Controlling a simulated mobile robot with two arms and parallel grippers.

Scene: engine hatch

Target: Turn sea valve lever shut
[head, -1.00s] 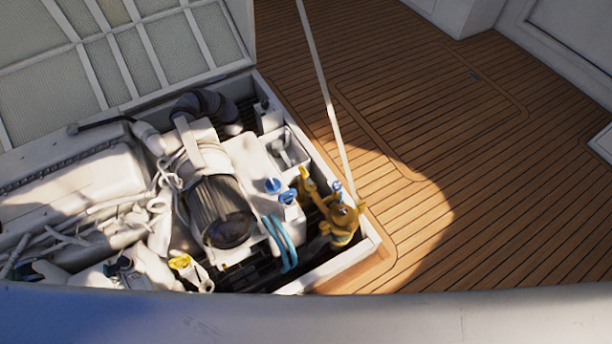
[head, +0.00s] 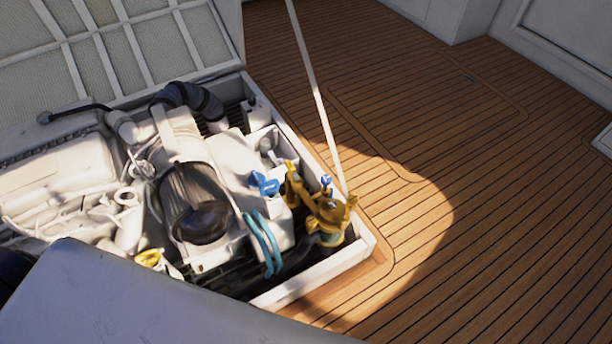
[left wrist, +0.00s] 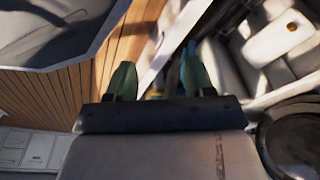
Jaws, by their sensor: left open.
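A brass-yellow valve body (head: 330,215) stands in the right corner of the open engine hatch in the head view. A small blue handle (head: 326,181) sits at its top, and a larger blue handle (head: 265,184) is to its left. I cannot tell for sure which is the sea valve lever. My left gripper (left wrist: 158,80) shows in the left wrist view with two green fingertips apart, over the hatch edge. Nothing is clearly held between them. The head view shows neither gripper.
The white hatch rim (head: 312,276) borders the engine bay. A thin pale strut (head: 318,95) rises from near the valve. Blue hoses (head: 264,243) and a dark-bodied filter (head: 195,200) crowd the left side. The teak deck (head: 480,230) to the right is clear.

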